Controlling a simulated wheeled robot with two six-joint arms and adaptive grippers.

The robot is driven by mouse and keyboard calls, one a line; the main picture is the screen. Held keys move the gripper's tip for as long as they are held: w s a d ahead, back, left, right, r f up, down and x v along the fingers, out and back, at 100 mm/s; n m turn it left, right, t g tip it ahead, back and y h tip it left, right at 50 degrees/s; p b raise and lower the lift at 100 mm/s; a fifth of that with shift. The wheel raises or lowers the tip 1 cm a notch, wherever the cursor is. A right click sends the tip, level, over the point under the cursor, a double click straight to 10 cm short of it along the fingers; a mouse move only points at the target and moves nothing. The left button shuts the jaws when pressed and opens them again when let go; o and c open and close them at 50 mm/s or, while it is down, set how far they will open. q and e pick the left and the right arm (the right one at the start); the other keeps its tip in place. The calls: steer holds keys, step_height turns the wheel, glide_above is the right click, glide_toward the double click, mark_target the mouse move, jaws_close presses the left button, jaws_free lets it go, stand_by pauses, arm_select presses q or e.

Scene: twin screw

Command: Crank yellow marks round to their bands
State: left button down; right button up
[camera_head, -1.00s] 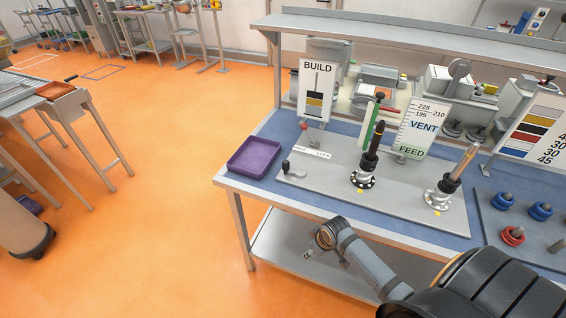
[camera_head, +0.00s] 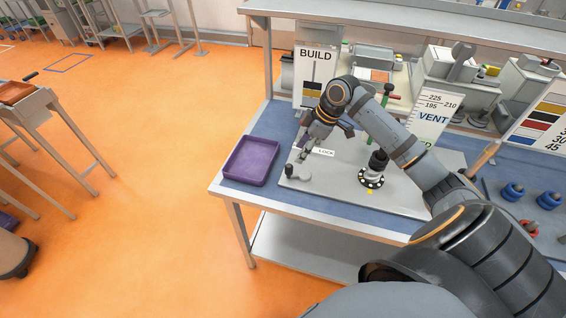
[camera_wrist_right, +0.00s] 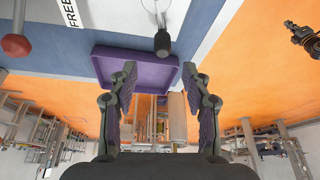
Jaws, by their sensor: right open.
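My right gripper (camera_head: 303,154) hangs over the left end of the grey plate (camera_head: 330,198), by a small black-knobbed lever (camera_head: 293,170). In the right wrist view its fingers (camera_wrist_right: 163,84) are spread and empty, with the black knob (camera_wrist_right: 162,42) ahead of them, apart. A crank post (camera_head: 378,160) stands on a black-and-white dial (camera_head: 371,179), with a yellow mark (camera_head: 370,192) on the plate before it. The second post's tan tip (camera_head: 485,155) shows; my arm hides its base. The BUILD board (camera_head: 315,62) carries coloured bands, partly hidden. A dark shape, seemingly my left gripper (camera_wrist_right: 305,40), is at the wrist view's edge.
A purple tray (camera_head: 251,161) lies left of the plate. The VENT board (camera_head: 430,115) stands behind it, partly covered by my arm. Blue knobs (camera_head: 512,192) sit at the right. A red knob (camera_wrist_right: 15,45) is left in the wrist view.

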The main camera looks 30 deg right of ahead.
mark_target(291, 166)
steer(key=f, duration=0.1)
steer(key=a+f, duration=0.1)
steer(key=shift+a+f+p, duration=0.1)
steer(key=shift+f+p, duration=0.25)
steer(key=shift+p, duration=0.05)
steer(key=x, duration=0.3)
steer(key=p+x, duration=0.1)
steer(key=x, duration=0.2)
steer(key=shift+w+f, duration=0.2)
steer(key=shift+w, duration=0.1)
steer(key=shift+a+f, duration=0.1)
steer(key=shift+f, duration=0.35)
steer(key=shift+c, duration=0.4)
arm_select(q)
steer(key=shift+s+r, duration=0.4)
steer(key=shift+s, duration=0.25)
steer(key=shift+s+r, duration=0.4)
steer(key=shift+s, duration=0.2)
arm_select(e)
jaws_close()
